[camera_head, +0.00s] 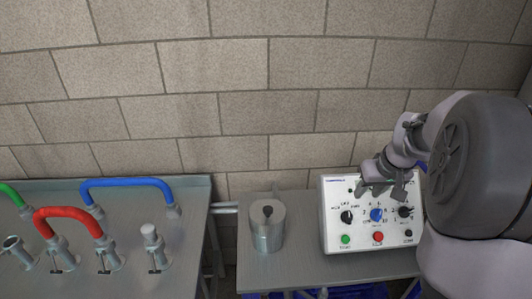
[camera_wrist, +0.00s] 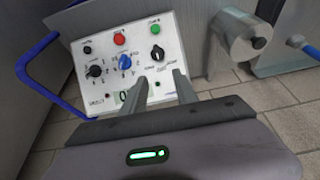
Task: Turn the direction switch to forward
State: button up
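A white control panel (camera_head: 330,190) stands on the metal bench; it also shows in the wrist view (camera_wrist: 185,55), turned around. It carries a black knob (camera_head: 346,217) at left, a blue knob (camera_head: 376,214) in the middle and another black knob (camera_head: 405,211) at right. In the wrist view these are the black knob (camera_wrist: 157,54), the blue knob (camera_wrist: 125,62) and the other black knob (camera_wrist: 95,71). Labels are too small to tell which is the direction switch. My gripper (camera_head: 382,193) is open and empty above the panel's upper part, apart from the knobs.
Green (camera_head: 345,239), red (camera_head: 378,237) and black (camera_head: 408,233) buttons line the panel's lower edge. A metal cylinder (camera_head: 267,236) stands left of it on the bench (camera_head: 290,268). Another table (camera_head: 120,245) holds red and blue hoses. A block wall (camera_head: 240,110) rises behind.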

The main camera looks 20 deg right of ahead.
aim_at(349, 216)
jog(key=b+x, duration=0.1)
jog(key=x, duration=0.5)
jog(key=b+x, duration=0.2)
jog(key=x, duration=0.4)
jog(key=b+x, duration=0.2)
jog(key=x, duration=0.3)
jog(key=shift+d+f, duration=0.35)
jog(key=shift+f, duration=0.05)
grip_shut()
